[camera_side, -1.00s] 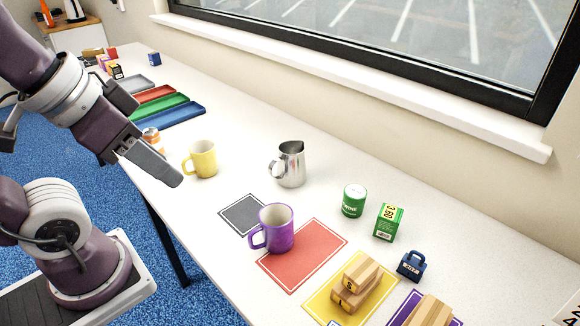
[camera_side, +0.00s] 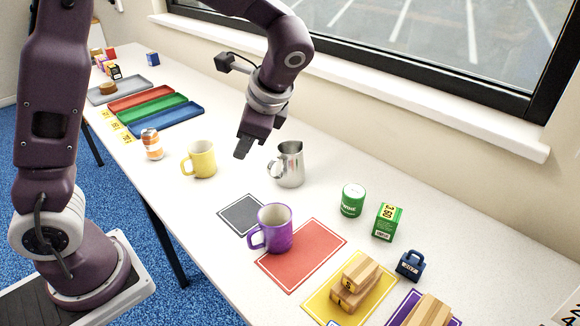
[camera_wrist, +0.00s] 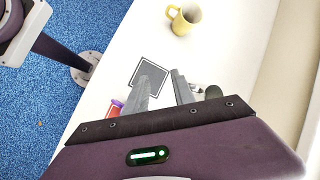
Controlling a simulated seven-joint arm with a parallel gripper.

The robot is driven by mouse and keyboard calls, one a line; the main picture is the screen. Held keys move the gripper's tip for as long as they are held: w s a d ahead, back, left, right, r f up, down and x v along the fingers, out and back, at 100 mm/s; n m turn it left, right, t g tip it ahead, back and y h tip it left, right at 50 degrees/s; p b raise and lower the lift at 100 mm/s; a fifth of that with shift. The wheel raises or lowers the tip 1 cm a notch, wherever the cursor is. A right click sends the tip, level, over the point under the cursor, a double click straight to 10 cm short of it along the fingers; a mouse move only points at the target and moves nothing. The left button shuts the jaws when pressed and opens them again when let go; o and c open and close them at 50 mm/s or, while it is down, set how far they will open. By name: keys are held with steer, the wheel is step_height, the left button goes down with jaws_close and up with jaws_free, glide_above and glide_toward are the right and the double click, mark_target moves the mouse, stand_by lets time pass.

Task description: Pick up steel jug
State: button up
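The steel jug (camera_side: 290,166) stands upright on the white table, its handle toward the left in the side view. My gripper (camera_side: 243,148) is above the table, up and to the left of the jug in that view, and not touching it. In the wrist view my gripper (camera_wrist: 162,68) shows two fingers apart with nothing between them. A shiny and dark shape beside the right finger there looks like part of the jug (camera_wrist: 212,92), mostly hidden by the finger and gripper body.
A yellow mug (camera_side: 200,160) stands left of the jug, and a purple mug (camera_side: 272,230) in front, on a red mat (camera_side: 320,240). A dark grey mat (camera_side: 240,213) lies empty. A green can (camera_side: 352,200) and green box (camera_side: 388,222) stand to the right.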

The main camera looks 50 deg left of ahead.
mark_target(269, 170)
steer(key=w+f+m+y, duration=0.2)
steer(key=w+f, duration=0.1)
steer(key=f, duration=0.2)
steer(key=w+f+m+y, duration=0.2)
steer(key=w+f+m, duration=0.1)
steer(key=f, duration=0.1)
steer(key=w+f+m+t+y, duration=0.1)
steer(key=w+f+m+y, duration=0.2)
steer(key=w+f, duration=0.1)
steer(key=shift+d+f, duration=0.1)
steer(key=shift+f, duration=0.7)
steer(key=x, duration=0.6)
steer(key=shift+w+f, duration=0.1)
steer(key=shift+w, duration=0.05)
steer(key=shift+a+f, duration=0.2)
steer(key=shift+a, duration=0.3)
jaws_close()
